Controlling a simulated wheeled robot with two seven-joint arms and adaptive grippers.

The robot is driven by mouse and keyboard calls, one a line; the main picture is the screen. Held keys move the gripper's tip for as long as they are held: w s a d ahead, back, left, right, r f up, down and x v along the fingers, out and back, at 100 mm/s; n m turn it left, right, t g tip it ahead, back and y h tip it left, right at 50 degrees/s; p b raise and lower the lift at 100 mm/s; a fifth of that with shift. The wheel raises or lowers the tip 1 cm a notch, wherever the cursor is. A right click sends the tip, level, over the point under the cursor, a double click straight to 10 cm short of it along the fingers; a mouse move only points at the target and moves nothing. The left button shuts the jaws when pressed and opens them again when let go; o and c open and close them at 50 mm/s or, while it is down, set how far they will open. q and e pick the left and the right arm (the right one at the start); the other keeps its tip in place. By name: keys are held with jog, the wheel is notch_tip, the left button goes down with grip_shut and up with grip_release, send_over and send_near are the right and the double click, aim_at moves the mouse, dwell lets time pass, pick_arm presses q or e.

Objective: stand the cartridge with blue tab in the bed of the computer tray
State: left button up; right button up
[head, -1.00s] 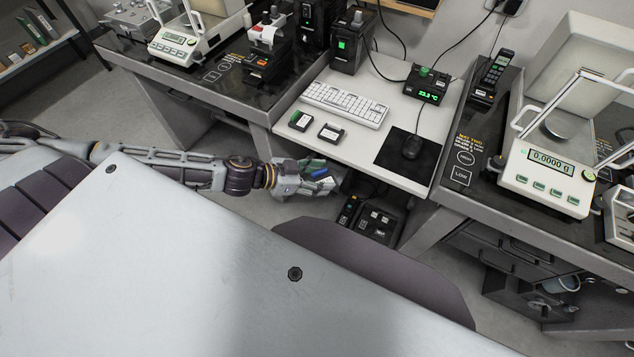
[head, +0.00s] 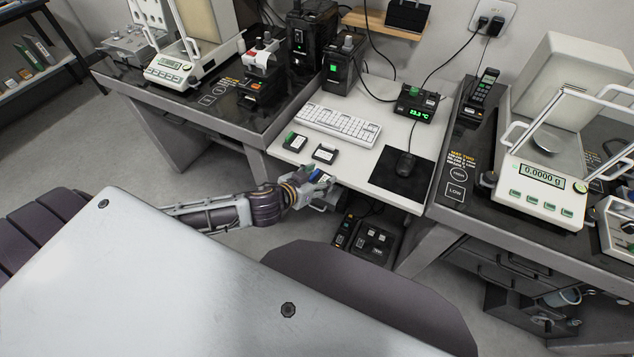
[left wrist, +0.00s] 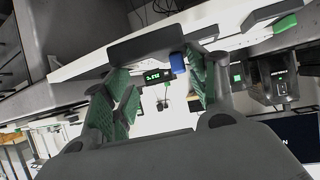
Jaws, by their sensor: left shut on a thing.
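My left gripper (head: 322,179) is at the front edge of the pale computer tray (head: 358,159), shut on the cartridge with blue tab (head: 318,174). Fingers hide much of the cartridge in the head view. In the left wrist view the blue tab (left wrist: 178,63) shows between the green finger pads, beside a dark bar that looks like the cartridge body. On the tray lie a dark piece with a green tab (head: 295,142) and a dark piece with a pale label (head: 325,155). I cannot tell which part is the bed. My right gripper is not in view.
A white keyboard (head: 338,125), a small display unit (head: 417,104) and a black mat (head: 387,175) with a mouse (head: 405,164) occupy the tray. A dark keypad unit (head: 368,240) sits below it. Balances stand on both side tables. Some tray surface near the front edge is bare.

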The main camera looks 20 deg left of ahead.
pick_arm(q)
jog(key=shift+w+a+n+y, duration=0.15)
jog(key=shift+w+n+y, duration=0.5)
jog(key=shift+w+y, duration=0.05)
jog(key=shift+w+a+n+y, duration=0.15)
jog(key=shift+w+n+y, duration=0.5)
jog(key=shift+w+y, duration=0.05)
jog(key=shift+d, duration=0.1)
jog(key=shift+a, duration=0.2)
